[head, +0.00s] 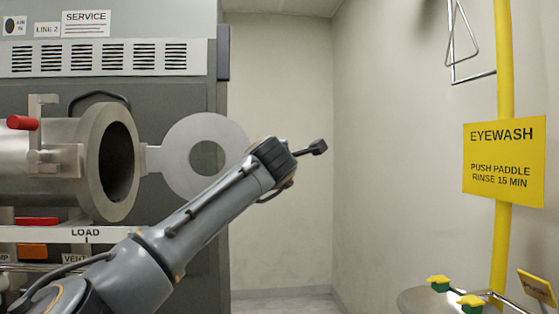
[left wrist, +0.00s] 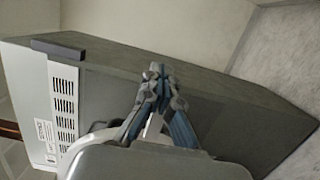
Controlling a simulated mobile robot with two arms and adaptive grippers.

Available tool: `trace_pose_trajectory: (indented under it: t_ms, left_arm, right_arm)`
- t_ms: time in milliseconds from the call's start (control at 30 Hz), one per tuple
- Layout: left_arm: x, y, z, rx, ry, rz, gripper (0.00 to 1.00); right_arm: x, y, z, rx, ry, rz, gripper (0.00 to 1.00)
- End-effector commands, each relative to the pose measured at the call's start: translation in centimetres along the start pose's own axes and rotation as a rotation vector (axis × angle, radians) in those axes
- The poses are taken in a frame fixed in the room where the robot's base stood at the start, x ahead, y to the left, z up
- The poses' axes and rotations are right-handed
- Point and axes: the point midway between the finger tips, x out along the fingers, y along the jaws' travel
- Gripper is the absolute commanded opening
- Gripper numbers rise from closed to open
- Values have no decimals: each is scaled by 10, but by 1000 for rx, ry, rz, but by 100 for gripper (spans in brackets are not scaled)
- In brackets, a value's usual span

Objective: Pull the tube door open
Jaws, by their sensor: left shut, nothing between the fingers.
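The metal tube (head: 40,150) sticks out of the cabinet at the left in the head view, and its round mouth (head: 121,165) is uncovered. The tube door (head: 178,160), a pale round plate with a darker round centre, stands swung out to the right of the mouth on a short hinge arm. My left gripper (head: 318,147) is shut and empty, to the right of the door and apart from it in the picture. My left forearm overlaps the door's lower right edge. The left wrist view shows the fingertips (left wrist: 158,72) together. My right gripper is not in view.
A red-handled clamp (head: 22,123) sits on the tube. The grey cabinet (left wrist: 220,95) lies behind my fingers in the left wrist view. A yellow eyewash pole (head: 503,60) and a basin (head: 420,300) stand at the right. Bare wall and open room lie between.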

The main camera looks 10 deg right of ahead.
Motion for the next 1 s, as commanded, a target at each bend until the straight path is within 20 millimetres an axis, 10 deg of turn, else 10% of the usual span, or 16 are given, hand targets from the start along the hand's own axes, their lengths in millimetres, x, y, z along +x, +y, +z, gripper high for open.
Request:
trace_pose_trajectory:
  t_ms: [533,1000]
  left_arm:
    - [-5,2,-5,-1,6,1,0]
    - [-63,0,-4,1,8,1,0]
  right_arm:
    - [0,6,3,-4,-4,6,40]
    - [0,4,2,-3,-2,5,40]
